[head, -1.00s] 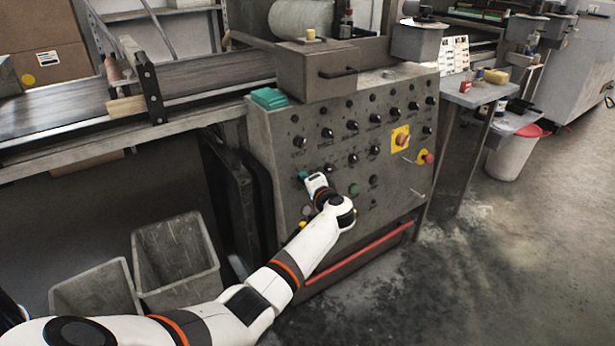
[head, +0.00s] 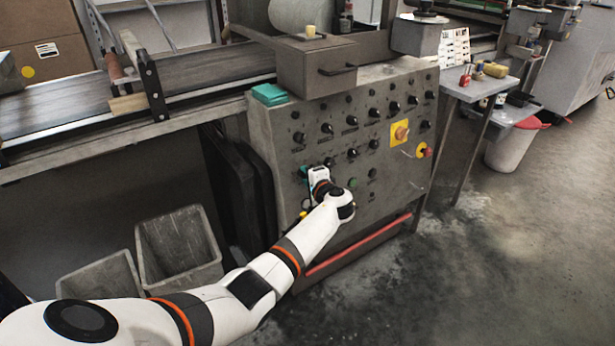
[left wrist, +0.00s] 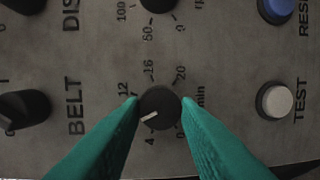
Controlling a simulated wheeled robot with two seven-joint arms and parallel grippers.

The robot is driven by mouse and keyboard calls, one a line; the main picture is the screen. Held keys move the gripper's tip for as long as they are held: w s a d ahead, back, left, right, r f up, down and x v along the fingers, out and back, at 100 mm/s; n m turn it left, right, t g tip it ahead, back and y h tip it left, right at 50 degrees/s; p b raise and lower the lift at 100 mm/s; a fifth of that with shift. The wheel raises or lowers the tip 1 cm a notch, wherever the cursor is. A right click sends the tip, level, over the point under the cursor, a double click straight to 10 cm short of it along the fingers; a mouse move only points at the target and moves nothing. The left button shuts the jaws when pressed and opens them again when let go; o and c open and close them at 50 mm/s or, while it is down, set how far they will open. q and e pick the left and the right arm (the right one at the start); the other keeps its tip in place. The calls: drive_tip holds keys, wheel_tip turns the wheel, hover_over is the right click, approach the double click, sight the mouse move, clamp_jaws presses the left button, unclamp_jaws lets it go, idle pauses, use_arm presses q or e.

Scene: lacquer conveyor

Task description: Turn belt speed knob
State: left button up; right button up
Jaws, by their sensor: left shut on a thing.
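The belt speed knob (left wrist: 160,107) is a round black dial with a white pointer line, beside the label BELT in the left wrist view. Its pointer faces the lower left, between the printed 4 and 12; the left finger covers part of the scale there. My left gripper (left wrist: 161,103) has its two green fingertips on either side of the knob and is shut on it. In the head view my left gripper (head: 307,172) is at the front of the grey control panel (head: 270,140), and its wrist hides the knob. My right gripper is not in view.
In the left wrist view, a white TEST button (left wrist: 274,100), a blue button (left wrist: 275,9) and another black knob (left wrist: 24,109) surround the dial. In the head view, a yellow-backed red button (head: 400,132) and a red bar (head: 358,247) are on the panel. Grey bins (head: 180,245) stand left.

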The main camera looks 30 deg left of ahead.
use_arm(q)
drive_tip(key=o, duration=1)
drive_tip(key=shift+f, duration=0.1)
drive_tip(key=shift+d, duration=0.1)
drive_tip(key=p+v, duration=0.2)
drive_tip(key=v, duration=1)
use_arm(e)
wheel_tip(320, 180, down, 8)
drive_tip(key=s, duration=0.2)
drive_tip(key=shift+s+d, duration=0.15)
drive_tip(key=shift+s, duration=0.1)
